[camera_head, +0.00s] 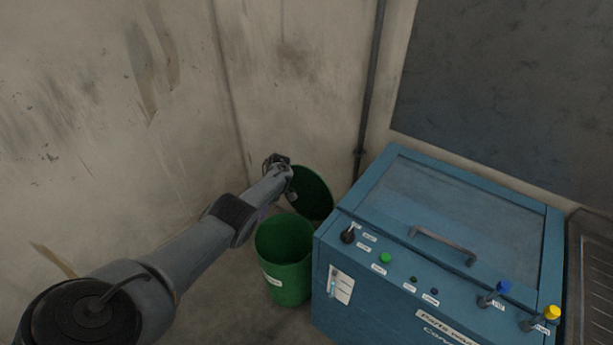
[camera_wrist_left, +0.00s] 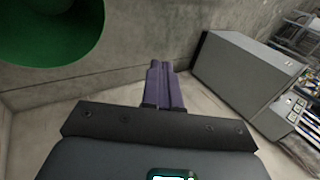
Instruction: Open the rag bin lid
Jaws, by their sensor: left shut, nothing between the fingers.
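The green rag bin (camera_head: 286,262) stands on the floor left of the blue machine, and its inside shows. Its round green lid (camera_head: 312,194) stands raised and tilted back behind the bin, near the wall. My left gripper (camera_head: 276,161) is at the upper left edge of the lid in the head view; whether it touches the lid cannot be told. In the left wrist view its purple fingers (camera_wrist_left: 165,85) are shut together with nothing between them. A round green surface (camera_wrist_left: 50,25) fills the upper left there. My right gripper is in neither view.
A blue parts washer-like machine (camera_head: 430,245) with a handled cover, knobs and buttons stands close right of the bin. Stained walls (camera_head: 110,110) stand behind and left. A grey box-shaped unit (camera_wrist_left: 245,75) and a shelf show at right in the wrist view.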

